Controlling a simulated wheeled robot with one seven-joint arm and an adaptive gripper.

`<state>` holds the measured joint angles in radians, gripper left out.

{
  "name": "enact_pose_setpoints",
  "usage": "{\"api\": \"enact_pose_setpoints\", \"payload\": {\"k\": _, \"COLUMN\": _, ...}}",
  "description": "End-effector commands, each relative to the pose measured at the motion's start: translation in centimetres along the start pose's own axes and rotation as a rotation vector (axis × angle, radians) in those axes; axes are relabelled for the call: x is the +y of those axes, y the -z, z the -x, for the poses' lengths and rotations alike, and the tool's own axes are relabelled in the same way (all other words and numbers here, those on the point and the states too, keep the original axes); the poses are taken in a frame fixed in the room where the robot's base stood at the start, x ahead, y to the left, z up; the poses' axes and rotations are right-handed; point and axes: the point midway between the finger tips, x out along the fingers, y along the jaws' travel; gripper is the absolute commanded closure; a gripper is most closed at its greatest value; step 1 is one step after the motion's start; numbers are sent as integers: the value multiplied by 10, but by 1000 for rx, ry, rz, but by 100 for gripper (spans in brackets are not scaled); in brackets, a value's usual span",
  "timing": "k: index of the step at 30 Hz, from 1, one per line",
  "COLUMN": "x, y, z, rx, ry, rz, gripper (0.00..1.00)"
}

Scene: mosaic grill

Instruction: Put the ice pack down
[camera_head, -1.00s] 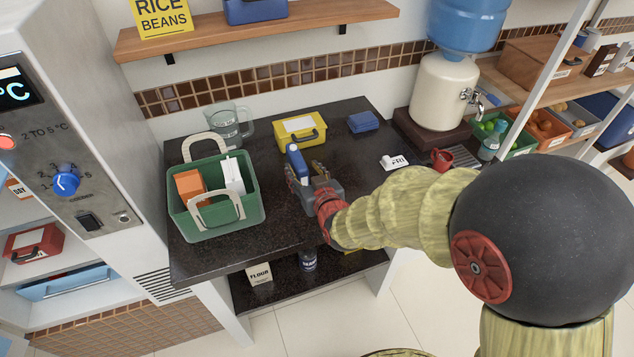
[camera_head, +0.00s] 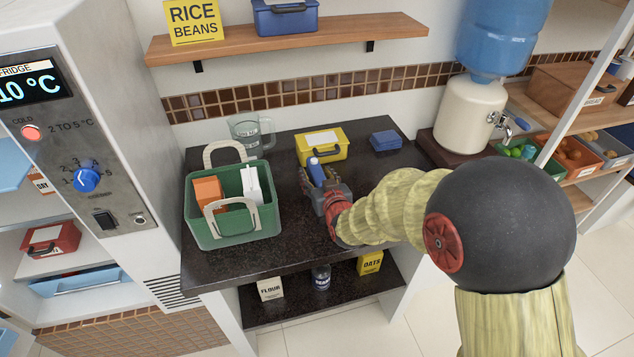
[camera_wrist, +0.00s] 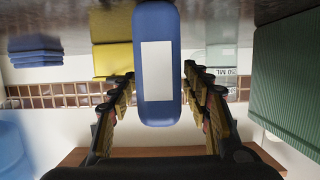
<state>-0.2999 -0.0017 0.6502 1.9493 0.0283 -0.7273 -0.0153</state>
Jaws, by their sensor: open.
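The ice pack (camera_head: 316,171) is a blue slab with rounded corners, standing on the dark counter just right of the green basket. In the wrist view the ice pack (camera_wrist: 157,95) shows a blank white label and stands between my fingers. My gripper (camera_head: 324,188) is open around it. In the wrist view the fingers of my gripper (camera_wrist: 158,95) lie on either side of the pack, with thin gaps visible. The pack's lower end is partly hidden by my gripper in the head view.
The green basket (camera_head: 205,231) holds an orange box (camera_head: 208,193) and a white carton (camera_head: 252,186). A yellow case (camera_head: 320,144), a clear jug (camera_head: 247,133) and a blue folded stack (camera_head: 385,141) stand behind. A water dispenser (camera_head: 464,112) is at right. The counter's front is clear.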

Motion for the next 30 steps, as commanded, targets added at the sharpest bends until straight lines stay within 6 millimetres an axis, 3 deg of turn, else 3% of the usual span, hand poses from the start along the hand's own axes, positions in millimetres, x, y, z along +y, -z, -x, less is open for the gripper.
{"api": "enact_pose_setpoints", "payload": {"k": 27, "x": 0, "y": 0, "z": 0, "rx": 0, "ry": 0, "rz": 0, "gripper": 100}}
{"api": "enact_pose_setpoints", "payload": {"k": 30, "x": 0, "y": 0, "z": 0, "rx": 0, "ry": 0, "rz": 0, "gripper": 100}}
